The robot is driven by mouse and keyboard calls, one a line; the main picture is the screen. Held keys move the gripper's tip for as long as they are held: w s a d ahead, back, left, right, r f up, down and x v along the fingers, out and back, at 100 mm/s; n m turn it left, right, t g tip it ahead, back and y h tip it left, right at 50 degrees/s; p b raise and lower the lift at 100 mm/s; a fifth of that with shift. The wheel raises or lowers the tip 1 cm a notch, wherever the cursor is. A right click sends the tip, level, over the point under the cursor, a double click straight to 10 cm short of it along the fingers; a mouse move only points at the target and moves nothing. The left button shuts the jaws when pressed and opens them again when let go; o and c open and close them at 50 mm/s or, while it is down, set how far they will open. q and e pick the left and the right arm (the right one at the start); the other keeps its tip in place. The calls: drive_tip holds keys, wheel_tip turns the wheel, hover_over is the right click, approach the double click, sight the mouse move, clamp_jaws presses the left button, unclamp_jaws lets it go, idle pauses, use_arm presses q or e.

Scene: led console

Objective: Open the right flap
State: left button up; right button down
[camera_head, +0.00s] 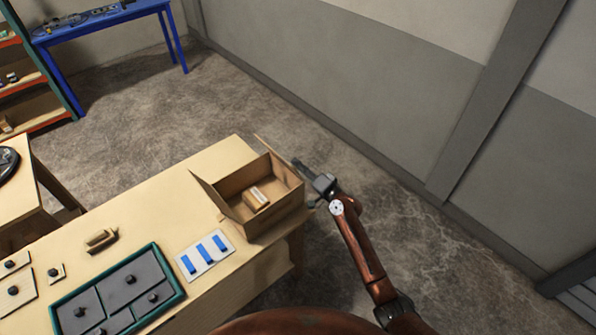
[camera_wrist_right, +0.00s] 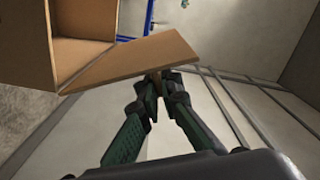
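An open cardboard box (camera_head: 262,222) stands at the right end of the wooden table, with a small carton (camera_head: 256,198) inside it. Its left flap (camera_head: 211,196) leans outward. In the right wrist view, one flap (camera_wrist_right: 140,58) sticks out from the box wall (camera_wrist_right: 80,60) toward my fingers. My right gripper (camera_head: 300,166) is beside the box's right side, just outside it. In the right wrist view my right gripper (camera_wrist_right: 160,80) has its fingertips close together at the flap's outer edge. Whether they pinch the flap is unclear. My left gripper is out of view.
The table (camera_head: 165,195) also holds a white card with blue strips (camera_head: 205,254), a green-rimmed tray (camera_head: 65,300) and small knobbed pieces. A grey wall (camera_head: 400,110) runs along the right, with open floor between it and the table.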

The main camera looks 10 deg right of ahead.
drive_tip(key=w+d+f+m+b, duration=0.1)
drive_tip(key=w+d+m+b, duration=0.2)
drive_tip(key=d+m, duration=0.3)
drive_tip(key=shift+w+d+f+m, duration=0.15)
drive_tip(key=shift+w+d+m, duration=0.2)
drive_tip(key=shift+w+m, duration=0.25)
drive_tip(key=c, duration=2.2)
unclamp_jaws()
drive_tip(key=shift+w, duration=0.15)
drive_tip(key=shift+o, duration=0.4)
drive_tip(key=shift+a, duration=0.1)
